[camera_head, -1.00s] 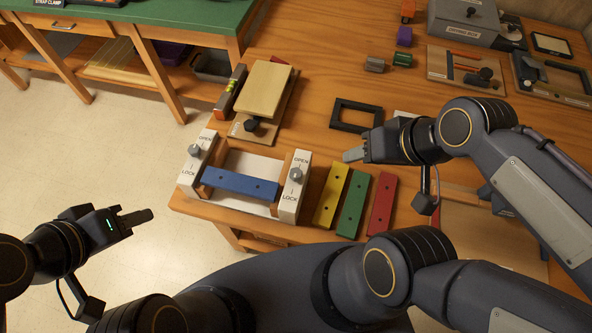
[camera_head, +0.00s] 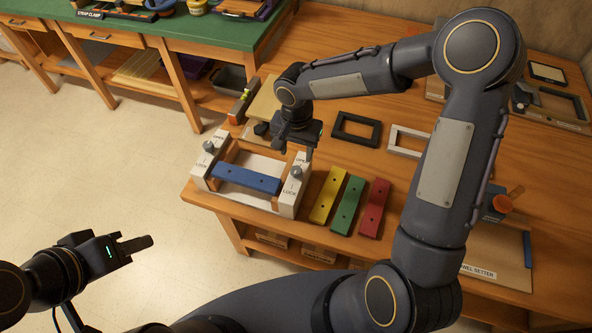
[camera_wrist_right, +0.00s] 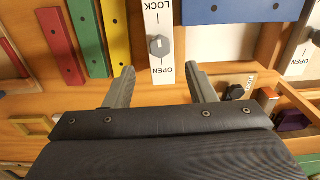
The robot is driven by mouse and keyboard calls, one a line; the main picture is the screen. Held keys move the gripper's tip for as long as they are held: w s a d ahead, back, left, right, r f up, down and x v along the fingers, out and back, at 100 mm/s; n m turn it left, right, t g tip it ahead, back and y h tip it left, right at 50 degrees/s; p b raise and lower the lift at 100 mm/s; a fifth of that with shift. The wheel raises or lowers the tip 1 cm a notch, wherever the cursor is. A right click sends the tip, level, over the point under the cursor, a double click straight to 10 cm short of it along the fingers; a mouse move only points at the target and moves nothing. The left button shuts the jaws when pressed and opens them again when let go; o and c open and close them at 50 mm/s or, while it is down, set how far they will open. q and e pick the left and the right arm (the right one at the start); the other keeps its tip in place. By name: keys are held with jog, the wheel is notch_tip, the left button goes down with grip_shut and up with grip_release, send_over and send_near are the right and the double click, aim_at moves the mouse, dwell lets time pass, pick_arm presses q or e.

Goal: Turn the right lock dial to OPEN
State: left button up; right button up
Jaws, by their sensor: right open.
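The right lock dial (camera_head: 296,172) is a grey knob on a white plate (camera_head: 287,203) marked OPEN at the far end and LOCK at the near end. It also shows in the right wrist view (camera_wrist_right: 159,45), between the two words; I cannot tell clearly which way it points. My right gripper (camera_wrist_right: 160,70) is open and empty, its fingertips near the OPEN end, apart from the dial. In the head view my right gripper (camera_head: 304,147) hangs over the plate's far end and partly hides OPEN. My left gripper (camera_head: 148,242) is away over the floor, its jaws seen side-on.
The left lock dial (camera_head: 209,147) sits on a matching plate. A blue bar (camera_head: 246,178) spans between the plates. Yellow (camera_head: 328,197), green (camera_head: 347,204) and red (camera_head: 374,206) bars lie to the right. A black frame (camera_head: 356,130) lies behind them.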

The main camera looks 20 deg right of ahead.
aim_at(296, 169)
notch_tip(296, 169, down, 8)
jog(key=shift+r+p, duration=0.15)
jog(key=shift+p, duration=0.25)
jog(key=c, duration=1)
jog(key=shift+o, duration=0.2)
